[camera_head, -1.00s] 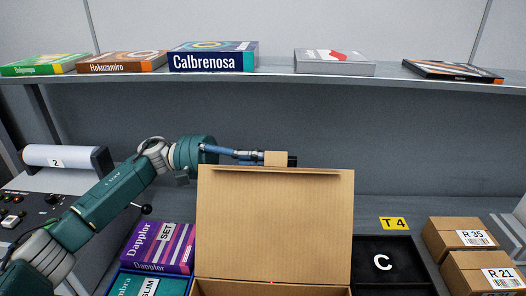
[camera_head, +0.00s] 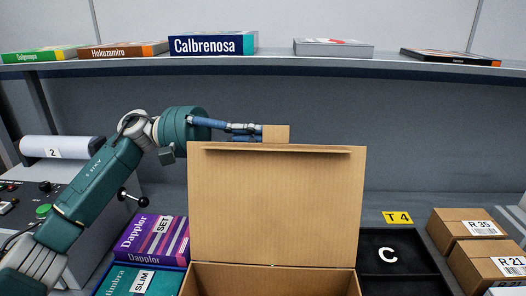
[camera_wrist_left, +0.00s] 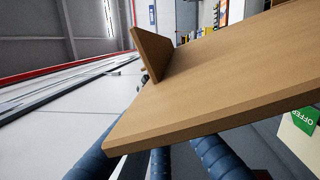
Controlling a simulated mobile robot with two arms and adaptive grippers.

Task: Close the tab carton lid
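The brown tab carton (camera_head: 275,279) stands open at the bottom centre of the head view, its inside partly visible. Its lid (camera_head: 277,210) stands raised at the back, broad face towards me. A small tab (camera_head: 276,134) sticks up at the middle of its top edge. My left gripper (camera_head: 248,131) reaches in from the left at the height of the tab, its tips hidden behind the tab. In the left wrist view the lid (camera_wrist_left: 230,75) and its tab (camera_wrist_left: 152,52) fill the middle, with blue fingers below, partly covered. The finger gap is unclear. My right gripper is not in view.
Purple Dapplor (camera_head: 155,238) and teal (camera_head: 140,281) boxes stand left of the carton. A black tray marked C (camera_head: 392,280) and brown cartons R 35 (camera_head: 462,229) and R 21 (camera_head: 490,268) are to the right. A shelf (camera_head: 330,64) with boxes runs above.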

